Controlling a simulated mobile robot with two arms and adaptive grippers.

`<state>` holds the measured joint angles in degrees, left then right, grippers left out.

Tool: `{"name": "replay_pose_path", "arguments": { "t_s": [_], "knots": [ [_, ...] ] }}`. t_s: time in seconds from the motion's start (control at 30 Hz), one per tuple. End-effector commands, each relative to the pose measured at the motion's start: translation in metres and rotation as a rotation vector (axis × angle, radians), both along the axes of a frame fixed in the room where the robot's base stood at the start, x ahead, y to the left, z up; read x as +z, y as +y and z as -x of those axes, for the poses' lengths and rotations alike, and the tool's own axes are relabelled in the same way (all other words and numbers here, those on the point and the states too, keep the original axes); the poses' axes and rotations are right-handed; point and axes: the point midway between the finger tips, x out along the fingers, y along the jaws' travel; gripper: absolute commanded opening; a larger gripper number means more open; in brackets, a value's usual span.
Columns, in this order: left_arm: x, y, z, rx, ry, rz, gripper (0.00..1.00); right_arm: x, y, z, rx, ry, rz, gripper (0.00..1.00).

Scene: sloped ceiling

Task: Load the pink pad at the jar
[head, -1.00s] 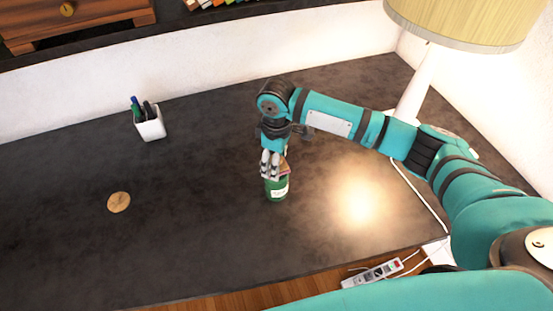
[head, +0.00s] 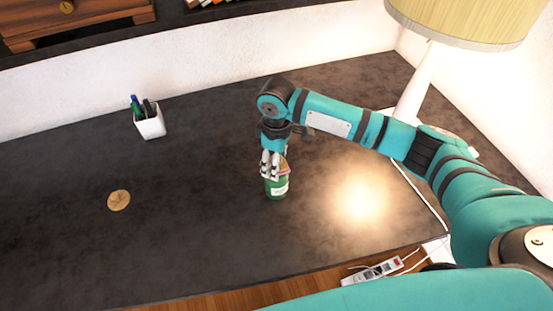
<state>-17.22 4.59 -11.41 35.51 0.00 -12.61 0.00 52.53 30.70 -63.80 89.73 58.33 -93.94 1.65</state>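A green jar (head: 276,189) with a white label stands upright on the dark table, near its middle. My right gripper (head: 273,167) points down right at the top of the jar, its fingers covering part of the rim. A small pinkish edge (head: 285,169), seemingly the pink pad, shows beside the fingers at the jar's top. Most of it is hidden, and I cannot tell whether it rests on the jar or is gripped. Whether the fingers are open or closed is not clear. My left gripper is not in view.
A white cup with pens (head: 149,125) stands at the back left. A round tan coaster (head: 119,200) lies at the left. A lamp (head: 425,80) stands at the back right, its cord running forward. The left table is mostly clear.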

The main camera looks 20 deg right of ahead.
Motion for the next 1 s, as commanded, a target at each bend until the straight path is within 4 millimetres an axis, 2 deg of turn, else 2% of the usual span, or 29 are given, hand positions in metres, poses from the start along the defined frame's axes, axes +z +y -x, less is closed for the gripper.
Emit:
{"name": "replay_pose_path", "arguments": {
  "t_s": [1.0],
  "knots": [
    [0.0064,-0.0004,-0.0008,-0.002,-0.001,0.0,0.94,-0.0012,0.0001,0.0003,0.0,0.001,0.0,0.38]
  ]
}}
